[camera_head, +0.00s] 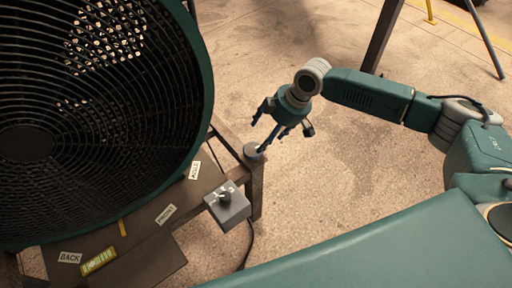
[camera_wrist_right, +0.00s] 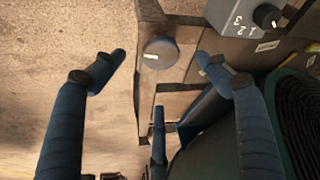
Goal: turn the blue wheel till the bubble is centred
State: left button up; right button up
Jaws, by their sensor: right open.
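The wheel, a small grey-blue disc with a white mark, shows in the head view (camera_head: 254,151) at the corner of the wooden stand and in the right wrist view (camera_wrist_right: 160,52). A yellow-green level (camera_head: 98,260) lies on the stand at the lower left of the head view. Its bubble is too small to place surely. My right gripper (camera_head: 281,128) is open and empty, its fingers pointing down near the wheel. In the right wrist view the wheel appears between the two upper fingertips, with a gap to each. I see no contact. My left gripper is not in view.
A large green-rimmed fan (camera_head: 206,100) stands on the wooden stand, left of my right gripper. A grey box with a knob (camera_head: 228,206) sits near the wheel, with a cable running down. Bare floor is to the right.

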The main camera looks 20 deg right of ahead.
aim_at(254, 149)
jog(key=x, duration=0.9)
jog(key=shift+a+f, duration=0.1)
jog(key=shift+f, duration=0.05)
jog(key=shift+c, duration=0.5)
jog(key=c, duration=1.1)
